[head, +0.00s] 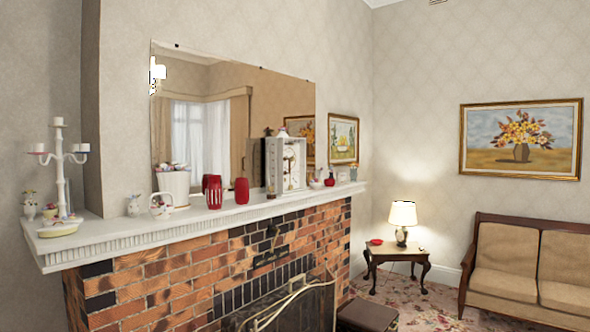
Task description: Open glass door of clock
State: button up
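A white box-shaped clock (286,166) stands upright on the mantel shelf (230,212), right of its middle, in the head view. Its front faces right, with a pale round dial in the upper part and what looks like a pendulum area below. The glass door itself is too small to make out, and I cannot tell whether it is open or shut. My gripper and arm are not in view.
Red vases (242,192), a white pot (173,186) and a white candelabra (60,178) stand left of the clock. Small ornaments sit to its right. A mirror (215,115) hangs behind. A fire screen (300,308) and footstool (367,316) stand below.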

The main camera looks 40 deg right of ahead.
aim_at(279, 140)
jog(key=z, duration=1.55)
jog(key=i, duration=1.7)
jog(key=z, duration=0.15)
